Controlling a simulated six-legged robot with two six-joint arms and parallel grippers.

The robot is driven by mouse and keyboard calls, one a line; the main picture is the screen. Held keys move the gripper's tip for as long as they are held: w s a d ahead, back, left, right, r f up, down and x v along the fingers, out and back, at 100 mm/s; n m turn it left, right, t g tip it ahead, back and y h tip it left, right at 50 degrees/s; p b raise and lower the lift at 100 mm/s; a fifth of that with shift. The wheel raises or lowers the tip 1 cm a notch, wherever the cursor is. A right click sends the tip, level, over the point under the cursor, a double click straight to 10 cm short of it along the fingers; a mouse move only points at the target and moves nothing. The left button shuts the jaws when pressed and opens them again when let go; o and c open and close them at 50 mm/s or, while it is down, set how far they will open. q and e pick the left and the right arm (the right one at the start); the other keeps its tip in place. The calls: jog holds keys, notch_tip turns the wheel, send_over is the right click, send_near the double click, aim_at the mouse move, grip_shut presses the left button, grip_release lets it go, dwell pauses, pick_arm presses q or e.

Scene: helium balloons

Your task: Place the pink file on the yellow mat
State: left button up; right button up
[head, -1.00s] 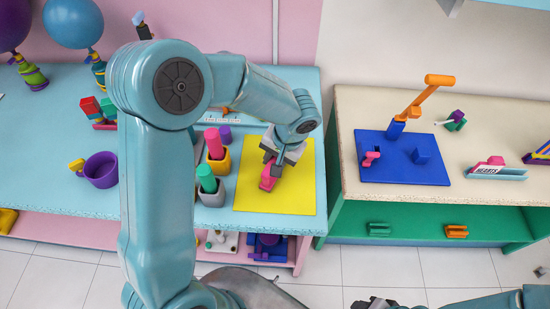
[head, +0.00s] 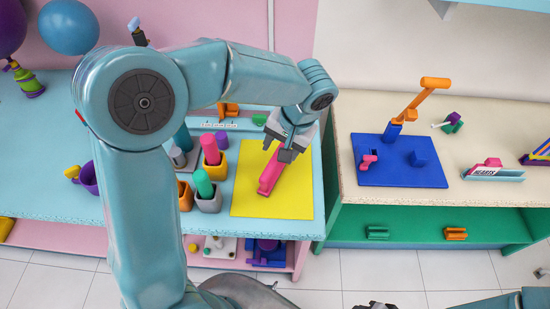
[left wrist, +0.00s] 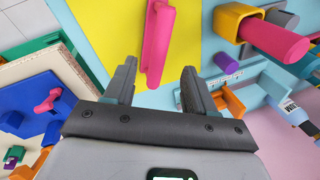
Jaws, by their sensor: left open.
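The pink file (head: 269,178) lies on the yellow mat (head: 300,203), inside its edges. In the left wrist view the file (left wrist: 158,40) lies lengthwise against the mat (left wrist: 110,25), with its near end between and beyond the fingertips. My left gripper (head: 287,148) is over the file's far end in the head view.
Left of the mat stand a yellow holder (head: 216,165) with a pink piece and a grey holder (head: 208,203) with a green piece. Across a gap, the right table bears a blue board (head: 410,175) with an orange upright arm (head: 412,103).

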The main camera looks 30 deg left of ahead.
pick_arm(q)
jog(key=v, duration=0.3)
jog(key=shift+r, duration=0.3)
jog(key=shift+w, duration=0.15)
jog(key=shift+s+d+f, duration=0.1)
jog(key=shift+s+d, duration=0.05)
jog(key=shift+s, duration=0.05)
